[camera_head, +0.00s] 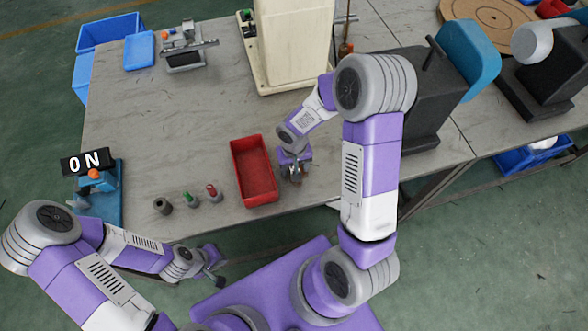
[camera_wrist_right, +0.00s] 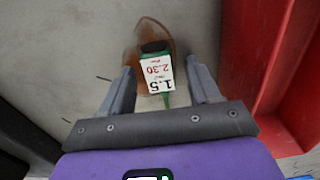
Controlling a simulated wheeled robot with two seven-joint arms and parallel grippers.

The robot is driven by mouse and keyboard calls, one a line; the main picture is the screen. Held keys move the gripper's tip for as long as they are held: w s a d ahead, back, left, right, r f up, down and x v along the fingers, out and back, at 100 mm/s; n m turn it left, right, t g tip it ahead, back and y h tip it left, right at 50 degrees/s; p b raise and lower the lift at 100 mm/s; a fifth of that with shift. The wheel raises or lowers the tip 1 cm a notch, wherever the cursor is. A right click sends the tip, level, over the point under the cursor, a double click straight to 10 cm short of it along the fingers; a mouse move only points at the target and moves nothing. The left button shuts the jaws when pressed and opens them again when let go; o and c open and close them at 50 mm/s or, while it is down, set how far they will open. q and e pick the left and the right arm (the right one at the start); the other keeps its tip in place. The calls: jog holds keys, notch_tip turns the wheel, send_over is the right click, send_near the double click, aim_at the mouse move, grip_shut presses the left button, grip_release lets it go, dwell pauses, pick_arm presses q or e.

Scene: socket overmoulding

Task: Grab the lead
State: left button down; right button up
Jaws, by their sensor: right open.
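The lead (camera_wrist_right: 157,75) shows in the right wrist view as a brown patch or coil with a green, black-topped piece bearing a white label marked 1.5 and 2.30. My right gripper (camera_wrist_right: 161,82) is open, with one finger on each side of the labelled piece and gaps between. In the head view my right gripper (camera_head: 294,172) is low over the table, just right of the red bin, and mostly hides the lead. My left gripper (camera_head: 214,270) hangs off the table's front edge, apart from everything; its finger gap is unclear.
The red bin (camera_head: 236,164) stands close beside my right gripper; its wall (camera_wrist_right: 238,55) fills the right of the wrist view. Left of it stand a dark cylinder (camera_head: 162,206), a green-topped item (camera_head: 190,199) and a red-topped item (camera_head: 213,193). A cream machine (camera_head: 292,45) stands behind.

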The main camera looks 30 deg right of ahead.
jog(key=c, duration=1.1)
jog(key=shift+r, duration=0.1)
jog(key=shift+c, duration=0.2)
